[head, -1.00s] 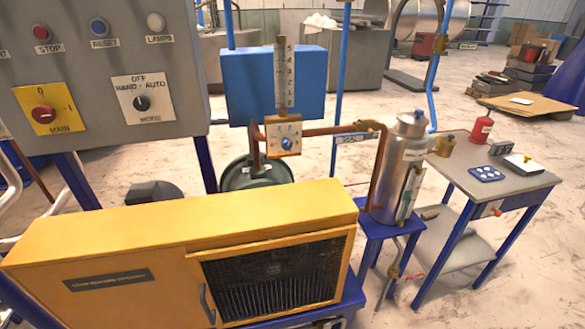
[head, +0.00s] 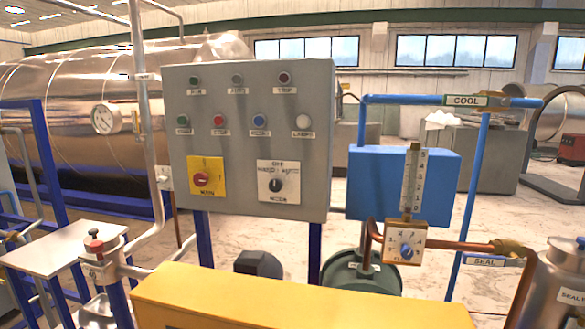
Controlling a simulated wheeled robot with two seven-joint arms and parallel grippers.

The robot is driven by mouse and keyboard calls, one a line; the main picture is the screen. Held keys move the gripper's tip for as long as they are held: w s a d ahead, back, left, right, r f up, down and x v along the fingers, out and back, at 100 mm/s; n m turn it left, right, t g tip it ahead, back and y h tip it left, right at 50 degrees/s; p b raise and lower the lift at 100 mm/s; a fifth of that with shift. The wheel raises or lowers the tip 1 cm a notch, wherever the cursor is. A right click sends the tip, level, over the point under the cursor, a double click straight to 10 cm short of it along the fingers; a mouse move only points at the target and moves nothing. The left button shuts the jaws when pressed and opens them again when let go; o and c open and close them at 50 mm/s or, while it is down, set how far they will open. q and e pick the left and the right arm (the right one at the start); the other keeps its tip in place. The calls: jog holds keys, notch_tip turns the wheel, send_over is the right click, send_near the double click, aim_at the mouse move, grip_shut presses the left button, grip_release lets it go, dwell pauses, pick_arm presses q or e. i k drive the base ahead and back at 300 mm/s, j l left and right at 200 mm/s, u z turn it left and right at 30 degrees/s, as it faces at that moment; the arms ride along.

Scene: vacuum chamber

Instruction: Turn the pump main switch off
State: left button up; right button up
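The grey control panel (head: 247,212) stands upright in the middle of the head view on blue legs. The pump main switch (head: 202,179) is a red knob on a yellow plate labelled MAIN, at the panel's lower left. The exact angle of the red knob is too small to tell. A black mode knob (head: 276,184) sits on a white plate to its right, marked OFF, HAND and AUTO. A row of small buttons, one of them red (head: 218,121), and a row of lamps are above. Neither of my grippers is in view.
A yellow cabinet (head: 290,301) stands low in front of the panel. A copper pipe (head: 460,246) and a metal vessel (head: 555,285) are at the right.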

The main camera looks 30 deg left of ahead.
aim_at(200, 179)
jog(key=u, duration=1.45)
jog(key=i+j+z, duration=0.35)
jog(key=j, duration=0.25)
jog(key=i+j+z, duration=0.2)
jog(key=j, duration=0.15)
jog(key=j+z, duration=0.2)
jog(key=j, duration=0.15)
